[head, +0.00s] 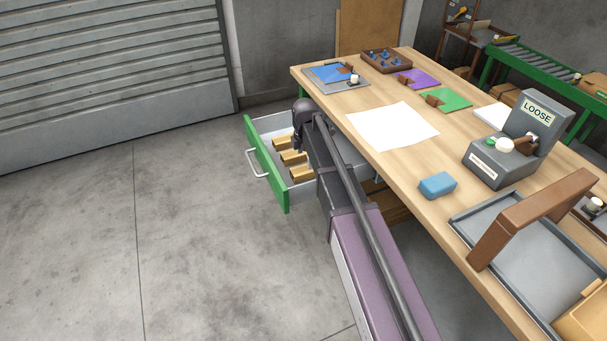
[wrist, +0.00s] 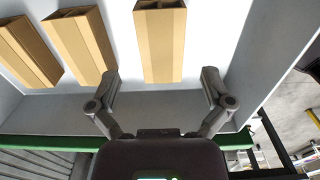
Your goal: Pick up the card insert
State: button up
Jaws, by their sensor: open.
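Three tan folded card inserts lie side by side in the open drawer (head: 281,206). In the wrist view they are the left insert (wrist: 24,50), the middle insert (wrist: 80,45) and the right insert (wrist: 160,42). The head view shows the near insert (head: 301,173) and the middle one (head: 292,157); the far one (head: 283,143) is beside my gripper. My gripper (wrist: 161,82) is open and empty, its fingers spread to either side of the right insert's near end. No contact shows. In the head view my arm hides part of the drawer.
The drawer has a green front and grey walls, close to my gripper. The wooden workbench (head: 395,165) stands to the right, holding white paper (head: 392,126), a blue block (head: 437,185), a grey box marked LOOSE (head: 515,150) and a grey tray (head: 530,255). The floor at left is clear.

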aim_at(304, 169)
jog(key=shift+s+a+f+b, duration=0.1)
jog(key=shift+s+f+b, duration=0.05)
jog(key=shift+f+b, duration=2.1)
jog(key=c, duration=0.9)
